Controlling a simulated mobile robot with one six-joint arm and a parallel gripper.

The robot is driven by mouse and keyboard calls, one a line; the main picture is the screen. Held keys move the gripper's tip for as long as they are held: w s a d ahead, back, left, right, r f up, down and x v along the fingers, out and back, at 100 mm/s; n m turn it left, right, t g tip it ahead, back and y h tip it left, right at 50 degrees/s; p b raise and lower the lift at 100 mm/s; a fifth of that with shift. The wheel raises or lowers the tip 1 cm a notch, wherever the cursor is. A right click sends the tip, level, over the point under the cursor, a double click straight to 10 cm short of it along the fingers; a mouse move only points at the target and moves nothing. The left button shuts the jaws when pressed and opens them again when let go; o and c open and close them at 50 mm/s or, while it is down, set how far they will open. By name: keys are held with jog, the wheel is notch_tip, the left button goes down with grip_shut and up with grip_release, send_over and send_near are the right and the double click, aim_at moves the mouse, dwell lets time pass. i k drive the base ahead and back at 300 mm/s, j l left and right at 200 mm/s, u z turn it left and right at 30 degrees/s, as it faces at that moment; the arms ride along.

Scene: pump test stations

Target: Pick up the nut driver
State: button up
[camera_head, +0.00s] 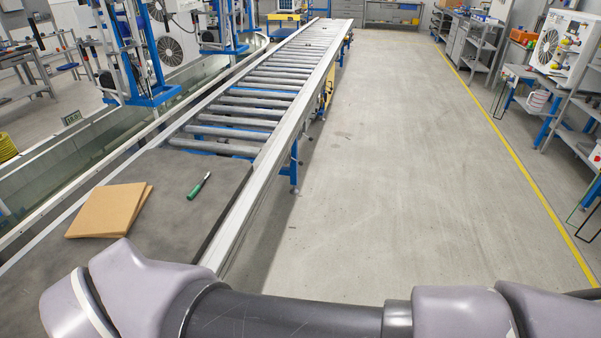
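A small tool with a green handle and a thin shaft, which looks like the nut driver (196,189), lies on the dark flat surface (175,225) at the near end of the roller conveyor. Its handle points toward the lower left and its shaft toward the upper right. Nothing touches it. My grey and black arm crosses the bottom of the view, apart from the tool. My gripper is not in view.
Brown flat sheets (108,209) lie stacked left of the tool. A metal side rail (262,185) edges the dark surface on the right. The roller conveyor (240,120) runs away beyond it. The grey floor (405,170) right of the conveyor is clear. Benches and shelves line the right side.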

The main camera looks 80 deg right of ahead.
aim_at(197, 188)
jog(key=z, duration=1.65)
jog(key=i+l+u, duration=0.3)
jog(key=i+l, duration=0.45)
jog(key=i, duration=0.25)
jog(key=i+l+u, duration=0.25)
jog(key=i+l, duration=0.7)
